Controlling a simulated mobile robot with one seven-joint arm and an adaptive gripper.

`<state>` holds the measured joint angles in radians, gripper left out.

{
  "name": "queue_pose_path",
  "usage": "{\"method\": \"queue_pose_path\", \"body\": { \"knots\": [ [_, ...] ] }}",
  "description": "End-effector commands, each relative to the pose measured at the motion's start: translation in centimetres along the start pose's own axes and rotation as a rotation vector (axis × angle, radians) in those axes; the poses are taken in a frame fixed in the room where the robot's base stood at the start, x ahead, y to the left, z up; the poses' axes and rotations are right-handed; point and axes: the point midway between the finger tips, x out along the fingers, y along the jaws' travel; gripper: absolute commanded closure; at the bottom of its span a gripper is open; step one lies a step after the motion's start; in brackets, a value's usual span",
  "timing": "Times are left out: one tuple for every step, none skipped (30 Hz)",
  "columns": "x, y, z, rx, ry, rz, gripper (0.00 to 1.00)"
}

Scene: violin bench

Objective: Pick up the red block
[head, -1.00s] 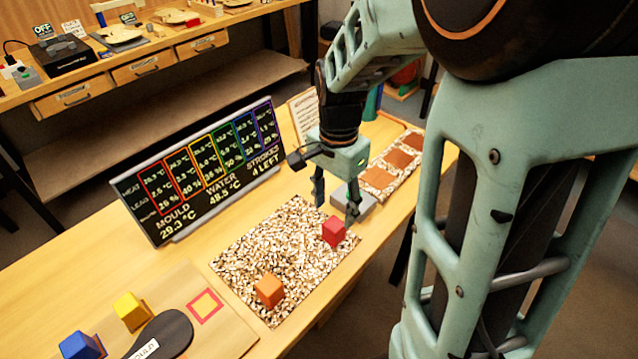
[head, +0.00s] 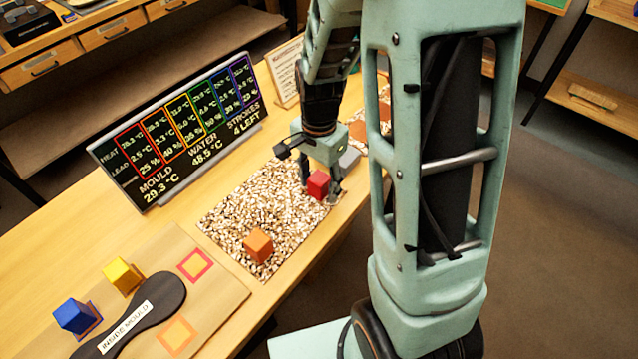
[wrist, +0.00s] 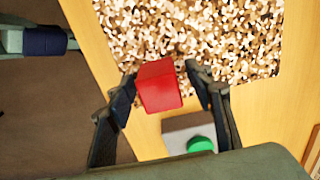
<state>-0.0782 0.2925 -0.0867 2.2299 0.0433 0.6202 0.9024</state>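The red block (head: 318,184) is at the right end of the speckled mat (head: 230,212) on the bench. In the wrist view the red block (wrist: 160,86) sits between my two fingers, by the mat's edge. My gripper (head: 321,190) is low over that end of the mat, with its fingers apart on either side of the block. In the wrist view the left finger is close to the block and a gap shows at the right finger. Whether the left finger touches it, I cannot tell.
An orange block (head: 258,245) sits on the same mat. A grey box with a green button (wrist: 200,144) stands close by my gripper. A display panel (head: 180,130) stands behind. Yellow (head: 122,276) and blue (head: 76,316) blocks are at the front left, beside a dark mould (head: 140,315).

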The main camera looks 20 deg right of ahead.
Motion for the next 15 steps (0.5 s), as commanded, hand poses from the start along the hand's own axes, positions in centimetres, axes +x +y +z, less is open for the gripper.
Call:
{"method": "queue_pose_path", "body": {
  "knots": [
    [-0.01, 0.00, 0.00, 0.000, 0.000, 0.000, 0.60],
    [-0.01, 0.00, 0.00, 0.000, 0.000, 0.000, 0.63],
    [-0.02, 0.00, 0.00, 0.000, 0.000, 0.000, 0.67],
    [-0.02, 0.00, 0.00, 0.000, 0.000, 0.000, 0.71],
    [-0.02, 0.00, 0.00, 0.000, 0.000, 0.000, 0.74],
    [-0.02, 0.00, 0.00, 0.000, 0.000, 0.000, 0.78],
    [-0.02, 0.00, 0.00, 0.000, 0.000, 0.000, 0.82],
    [-0.03, 0.00, 0.00, 0.000, 0.000, 0.000, 0.85],
    [-0.03, 0.00, 0.00, 0.000, 0.000, 0.000, 0.89],
    [-0.03, 0.00, 0.00, 0.000, 0.000, 0.000, 0.93],
    [-0.03, 0.00, 0.00, 0.000, 0.000, 0.000, 0.94],
    [-0.03, 0.00, 0.00, 0.000, 0.000, 0.000, 0.94],
    [-0.04, 0.00, 0.00, 0.000, 0.000, 0.000, 0.94],
    [-0.04, 0.00, 0.00, 0.000, 0.000, 0.000, 0.94],
    [-0.04, 0.00, 0.00, 0.000, 0.000, 0.000, 0.94]
  ]
}}
